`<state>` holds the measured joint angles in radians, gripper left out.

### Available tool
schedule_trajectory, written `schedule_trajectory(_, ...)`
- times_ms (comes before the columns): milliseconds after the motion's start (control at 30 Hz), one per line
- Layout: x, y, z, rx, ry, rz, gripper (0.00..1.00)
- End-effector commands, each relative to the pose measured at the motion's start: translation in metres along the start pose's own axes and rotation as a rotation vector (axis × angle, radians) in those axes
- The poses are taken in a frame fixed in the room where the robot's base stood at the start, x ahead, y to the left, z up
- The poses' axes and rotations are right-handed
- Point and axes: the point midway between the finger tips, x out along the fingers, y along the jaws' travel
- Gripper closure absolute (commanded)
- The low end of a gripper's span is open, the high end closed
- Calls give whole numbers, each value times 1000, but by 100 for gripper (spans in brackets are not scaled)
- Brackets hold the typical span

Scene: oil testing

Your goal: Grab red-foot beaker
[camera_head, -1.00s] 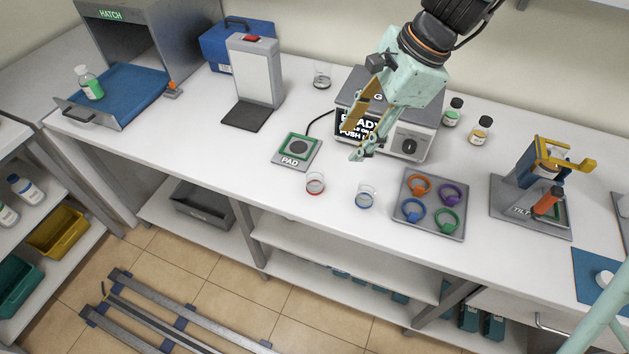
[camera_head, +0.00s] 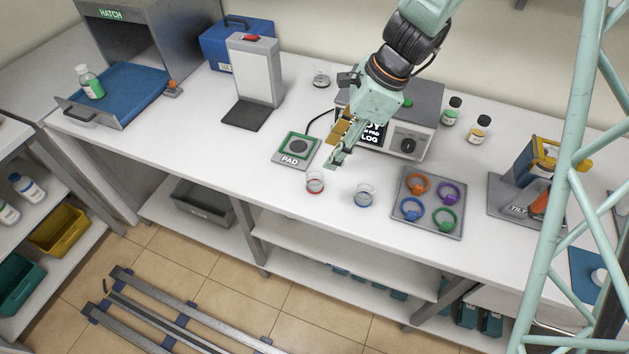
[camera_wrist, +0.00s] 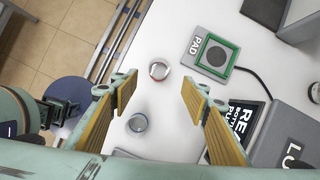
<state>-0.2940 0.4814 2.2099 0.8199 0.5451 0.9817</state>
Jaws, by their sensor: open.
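The red-foot beaker (camera_head: 315,183) is a small clear glass with a red base, standing upright near the front edge of the bench. In the wrist view the red-foot beaker (camera_wrist: 159,70) lies ahead of the fingertips, between their lines. A similar beaker with a blue foot (camera_head: 364,196) stands to its right; in the wrist view the blue-foot beaker (camera_wrist: 138,123) is closer, near the left finger. My gripper (camera_head: 335,155) is above the bench, behind and right of the red-foot beaker. The gripper (camera_wrist: 158,92) is open and empty, touching neither beaker.
The green-framed pad (camera_head: 297,149) lies behind and left of the red-foot beaker. A tray with coloured rings (camera_head: 432,236) is to the right. A labelled machine (camera_head: 425,120) stands behind my gripper. Another clear beaker (camera_head: 321,77) is at the back. Bench left of the red-foot beaker is clear.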

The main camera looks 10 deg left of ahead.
Motion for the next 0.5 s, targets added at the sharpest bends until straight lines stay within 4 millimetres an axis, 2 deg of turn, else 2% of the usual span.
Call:
schedule_trajectory(267,5,0,0,0,0,1,58)
schedule_trajectory(500,28,1,-1,0,0,2,58)
